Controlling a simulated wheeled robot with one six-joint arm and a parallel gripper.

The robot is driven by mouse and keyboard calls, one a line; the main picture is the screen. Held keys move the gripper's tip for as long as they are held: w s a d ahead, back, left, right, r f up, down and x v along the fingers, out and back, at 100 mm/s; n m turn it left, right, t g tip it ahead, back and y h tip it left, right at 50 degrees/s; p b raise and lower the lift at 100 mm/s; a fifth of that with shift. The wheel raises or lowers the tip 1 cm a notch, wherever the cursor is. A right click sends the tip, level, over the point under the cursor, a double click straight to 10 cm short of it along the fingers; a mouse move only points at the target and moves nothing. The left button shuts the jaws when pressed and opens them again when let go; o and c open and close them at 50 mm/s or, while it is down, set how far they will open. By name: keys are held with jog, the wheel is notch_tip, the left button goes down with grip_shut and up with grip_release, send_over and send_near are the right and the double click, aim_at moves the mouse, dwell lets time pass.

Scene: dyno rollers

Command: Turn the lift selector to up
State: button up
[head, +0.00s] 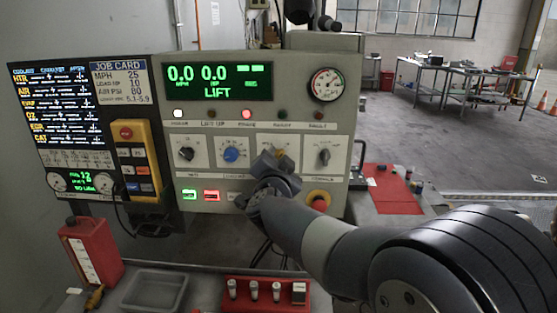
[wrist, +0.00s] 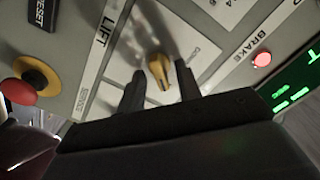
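The lift selector is a yellow knob (wrist: 160,72) on the light grey panel, beside a printed LIFT label (wrist: 112,28) in the wrist view. In the head view only a small yellow part of it (head: 280,153) shows behind my gripper (head: 271,159). In the wrist view my gripper (wrist: 161,72) is open, with one dark finger on each side of the knob. Gaps show between the knob and both fingers. Small print beside the knob is too blurred to read, so I cannot tell which position it points to.
A black knob (head: 186,154), a blue knob (head: 231,155) and a grey knob (head: 323,157) share the panel row. A red emergency button (head: 318,202) sits below right; it also shows in the wrist view (wrist: 18,91). The green display (head: 218,81) reads LIFT.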

jog(key=s, duration=1.1)
jog(key=shift+a, duration=0.15)
jog(key=shift+w, duration=0.15)
jog(key=w, duration=1)
jog(key=shift+w+d, duration=0.2)
jog(key=shift+w, duration=0.2)
jog(key=shift+s, duration=0.15)
